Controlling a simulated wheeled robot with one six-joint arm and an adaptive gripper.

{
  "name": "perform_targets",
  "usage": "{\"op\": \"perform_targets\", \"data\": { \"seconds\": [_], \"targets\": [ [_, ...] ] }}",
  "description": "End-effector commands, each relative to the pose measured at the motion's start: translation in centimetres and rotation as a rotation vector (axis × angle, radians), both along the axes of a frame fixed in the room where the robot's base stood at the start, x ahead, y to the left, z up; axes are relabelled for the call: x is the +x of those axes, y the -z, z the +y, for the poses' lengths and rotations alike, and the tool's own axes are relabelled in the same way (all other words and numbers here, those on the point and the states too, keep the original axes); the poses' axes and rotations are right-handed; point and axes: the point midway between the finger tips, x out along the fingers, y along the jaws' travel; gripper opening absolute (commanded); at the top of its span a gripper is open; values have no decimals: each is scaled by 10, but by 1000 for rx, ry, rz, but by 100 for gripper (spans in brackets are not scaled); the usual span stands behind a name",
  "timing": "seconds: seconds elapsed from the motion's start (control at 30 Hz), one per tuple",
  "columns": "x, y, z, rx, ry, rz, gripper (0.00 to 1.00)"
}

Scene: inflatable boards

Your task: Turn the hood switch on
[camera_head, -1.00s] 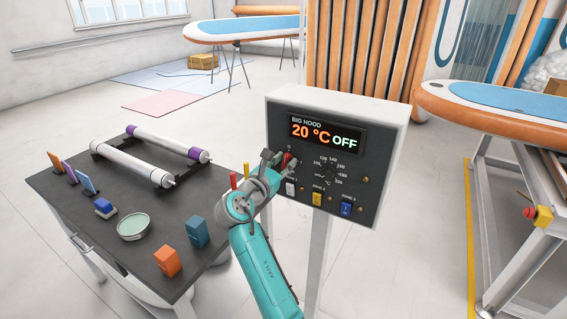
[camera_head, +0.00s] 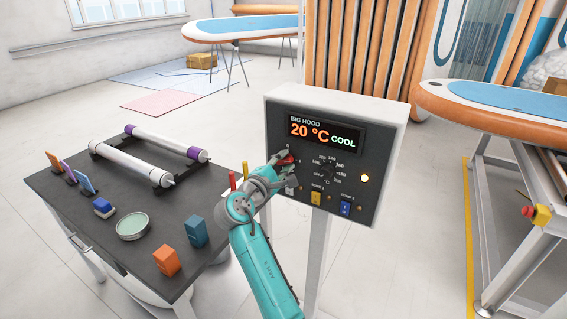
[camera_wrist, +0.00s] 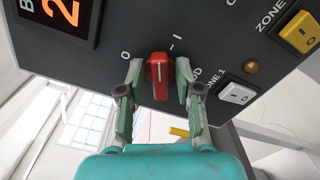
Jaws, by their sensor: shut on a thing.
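The hood control box (camera_head: 392,115) is a white case with a dark front panel; its display (camera_head: 327,133) reads "BIG HOOD 20 °C COOL". The red rotary switch (camera_head: 287,159) is at the panel's left, under the display. In the wrist view the red switch (camera_wrist: 159,78) stands between an "O" mark and an "I" mark, its white line pointing roughly up in the picture. My gripper (camera_head: 283,160) is at the switch, partly covering it in the head view. In the wrist view my gripper (camera_wrist: 159,82) has one finger on each side of the switch and is shut on it.
A round indicator lamp (camera_head: 365,178) glows at the panel's right. A temperature dial (camera_head: 327,170) and white, yellow (camera_head: 316,198) and blue (camera_head: 346,208) zone switches sit close by. A dark table (camera_head: 75,205) with rollers and small items stands left. Open floor lies behind.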

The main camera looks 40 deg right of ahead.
Motion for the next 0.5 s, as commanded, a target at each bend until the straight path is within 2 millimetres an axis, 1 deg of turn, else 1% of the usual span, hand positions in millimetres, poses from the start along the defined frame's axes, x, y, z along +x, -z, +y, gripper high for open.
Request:
{"op": "perform_targets", "data": {
  "seconds": [0.3,0.5],
  "targets": [
    [-1,2,0,91,0,-249,0],
    [-1,3,0,132,0,-360,0]
  ]
}}
